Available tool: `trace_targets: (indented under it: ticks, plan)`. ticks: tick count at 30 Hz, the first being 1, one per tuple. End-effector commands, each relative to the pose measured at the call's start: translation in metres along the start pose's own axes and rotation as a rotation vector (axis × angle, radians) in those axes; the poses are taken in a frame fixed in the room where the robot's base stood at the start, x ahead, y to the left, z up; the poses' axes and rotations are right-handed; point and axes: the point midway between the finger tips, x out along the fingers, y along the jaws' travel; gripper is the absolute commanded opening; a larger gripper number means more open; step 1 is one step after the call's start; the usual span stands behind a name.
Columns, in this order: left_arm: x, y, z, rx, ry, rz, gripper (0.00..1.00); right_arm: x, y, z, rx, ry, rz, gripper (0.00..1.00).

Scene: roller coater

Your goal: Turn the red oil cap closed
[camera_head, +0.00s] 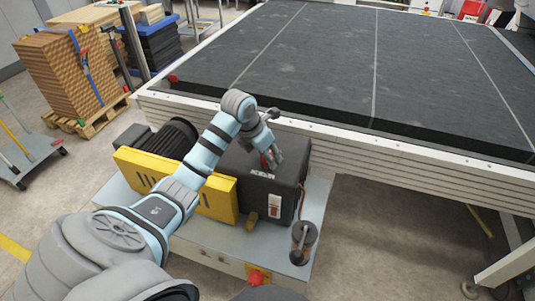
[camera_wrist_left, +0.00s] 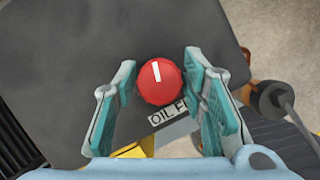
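The red oil cap (camera_wrist_left: 161,82) sits on top of the dark machine housing (camera_wrist_left: 70,60). It is round, with a white line that runs nearly upright in the left wrist view. My left gripper (camera_wrist_left: 158,64) is open, with one teal finger on each side of the cap and visible gaps between. A label reading "OIL FI" (camera_wrist_left: 168,112) lies below the cap, its end hidden by the right-hand finger. In the head view my left gripper (camera_head: 271,158) is over the housing top and mostly hides the cap. My right gripper is not in view.
A yellow guard (camera_head: 150,178) and black motor (camera_head: 175,137) stand left of the housing. A dark cylinder (camera_head: 303,240) stands at its lower right. A large dark-topped table (camera_head: 350,60) runs behind. Open floor (camera_head: 390,250) lies at the right.

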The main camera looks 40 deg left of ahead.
Motion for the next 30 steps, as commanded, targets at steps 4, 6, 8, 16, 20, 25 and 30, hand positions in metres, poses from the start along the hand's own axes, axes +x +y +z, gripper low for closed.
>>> trace_targets:
  ticks: [4, 6, 8, 16, 20, 25, 30]
  plan:
    - [0.000, 0.000, 0.000, 0.000, 0.000, 0.000, 0.09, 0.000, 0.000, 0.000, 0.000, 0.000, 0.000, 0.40]
    - [0.000, 0.000, 0.000, 0.000, 0.000, 0.000, 0.04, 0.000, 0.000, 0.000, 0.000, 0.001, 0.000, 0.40]
    - [0.000, 0.000, 0.000, 0.001, 0.000, -0.001, 0.04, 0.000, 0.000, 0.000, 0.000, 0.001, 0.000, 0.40]
    - [0.000, 0.001, 0.000, 0.045, 0.002, -0.019, 0.04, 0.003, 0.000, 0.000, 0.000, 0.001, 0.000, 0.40]
    - [0.000, 0.001, 0.000, 0.104, 0.001, -0.043, 0.04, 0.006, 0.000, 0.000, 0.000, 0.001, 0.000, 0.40]
    - [0.001, 0.001, 0.000, 0.219, 0.001, -0.091, 0.04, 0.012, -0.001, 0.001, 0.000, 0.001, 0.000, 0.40]
    - [0.001, 0.001, 0.000, 0.363, 0.000, -0.150, 0.04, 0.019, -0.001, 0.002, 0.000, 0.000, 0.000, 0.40]
